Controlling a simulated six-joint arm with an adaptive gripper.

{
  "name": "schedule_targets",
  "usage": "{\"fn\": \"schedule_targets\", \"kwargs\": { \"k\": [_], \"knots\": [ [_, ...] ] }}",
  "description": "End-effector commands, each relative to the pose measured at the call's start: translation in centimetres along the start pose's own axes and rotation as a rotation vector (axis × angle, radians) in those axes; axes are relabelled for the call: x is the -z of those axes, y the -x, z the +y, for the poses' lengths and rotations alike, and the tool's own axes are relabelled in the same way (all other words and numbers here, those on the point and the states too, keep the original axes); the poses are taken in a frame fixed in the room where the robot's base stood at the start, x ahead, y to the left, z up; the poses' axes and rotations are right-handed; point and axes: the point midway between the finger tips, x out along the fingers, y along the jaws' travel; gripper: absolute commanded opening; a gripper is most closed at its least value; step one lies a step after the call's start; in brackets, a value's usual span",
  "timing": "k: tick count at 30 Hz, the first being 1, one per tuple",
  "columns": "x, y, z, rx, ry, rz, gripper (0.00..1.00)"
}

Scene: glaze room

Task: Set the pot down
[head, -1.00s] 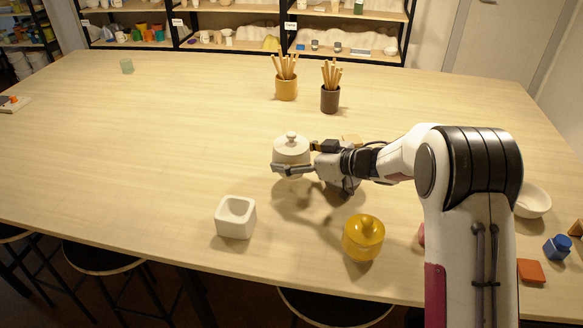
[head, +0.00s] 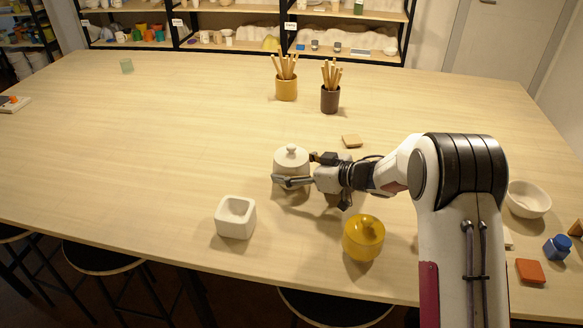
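A white lidded pot (head: 291,163) with a round knob stands upright in the middle of the head view. My gripper (head: 293,177) reaches it from the right, with one finger across its near side and the other partly hidden behind it. The gripper looks shut on the pot. The pot is at or just above the wooden table (head: 180,150); its base is partly hidden by the near finger, so I cannot tell whether it touches.
A white square bowl (head: 235,218) and a yellow lidded jar (head: 363,238) stand nearer. Two tool holders, yellow (head: 286,88) and brown (head: 330,99), stand farther back. A small tan block (head: 351,141) lies behind my gripper. The table's left side is mostly clear.

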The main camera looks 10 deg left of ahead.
Motion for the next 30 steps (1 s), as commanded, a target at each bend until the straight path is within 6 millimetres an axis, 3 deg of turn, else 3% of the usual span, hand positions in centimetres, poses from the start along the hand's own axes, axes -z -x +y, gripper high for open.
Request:
{"fn": "schedule_targets", "kwargs": {
  "k": [3,4,6,20,30],
  "knots": [
    [-0.1,-0.1,0.0,0.000,0.000,0.002,0.13],
    [-0.2,-0.1,0.0,0.000,-0.001,0.000,0.73],
    [-0.2,-0.1,0.0,0.000,0.000,0.000,0.85],
    [0.0,0.0,0.0,0.000,0.000,0.000,0.85],
    [0.0,3.0,0.1,-0.002,-0.002,-0.001,0.85]
  ]
}}
